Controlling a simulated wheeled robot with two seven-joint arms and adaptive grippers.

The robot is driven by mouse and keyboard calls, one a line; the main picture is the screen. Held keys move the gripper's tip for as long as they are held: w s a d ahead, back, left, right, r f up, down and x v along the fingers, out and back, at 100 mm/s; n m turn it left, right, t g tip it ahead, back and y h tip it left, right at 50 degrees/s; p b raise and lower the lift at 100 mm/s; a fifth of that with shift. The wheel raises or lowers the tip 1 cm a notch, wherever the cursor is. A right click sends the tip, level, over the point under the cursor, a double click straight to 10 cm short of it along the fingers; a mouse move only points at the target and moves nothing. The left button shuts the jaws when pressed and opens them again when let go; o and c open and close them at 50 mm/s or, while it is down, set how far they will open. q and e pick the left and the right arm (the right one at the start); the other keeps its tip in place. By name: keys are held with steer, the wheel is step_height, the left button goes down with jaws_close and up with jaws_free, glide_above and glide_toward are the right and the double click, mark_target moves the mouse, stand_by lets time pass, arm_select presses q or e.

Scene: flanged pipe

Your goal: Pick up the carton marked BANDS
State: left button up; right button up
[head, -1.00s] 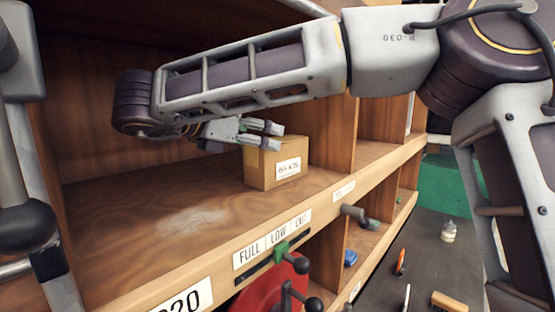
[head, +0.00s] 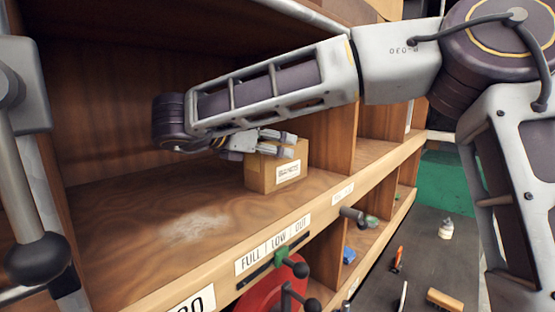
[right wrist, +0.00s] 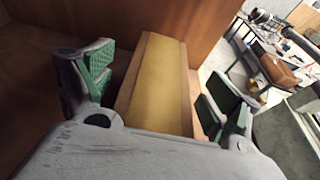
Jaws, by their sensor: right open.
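The carton marked BANDS (head: 275,176) is a small brown box on the wooden shelf, its white label facing out. The label is hard to read now. It also shows in the right wrist view (right wrist: 158,82), lying between the two fingers. My right gripper (head: 287,146) is at the carton's upper part and hides some of its top and left side. In the right wrist view the green-padded fingers of the right gripper (right wrist: 156,90) stand wide open, one on each side of the carton, with a gap at least on the left. My left gripper is not in view.
An upright divider (head: 332,140) stands just right of the carton. The shelf's front edge carries a FULL/LOW/OUT label (head: 273,244). The shelf floor (head: 130,230) left of the carton is clear. A red reel (head: 270,297) sits below.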

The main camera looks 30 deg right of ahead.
steer(key=shift+w+d+f, duration=0.1)
steer(key=shift+d, duration=0.15)
steer(key=shift+a, duration=0.1)
steer(key=shift+c, duration=0.3)
steer(key=c, duration=1.6)
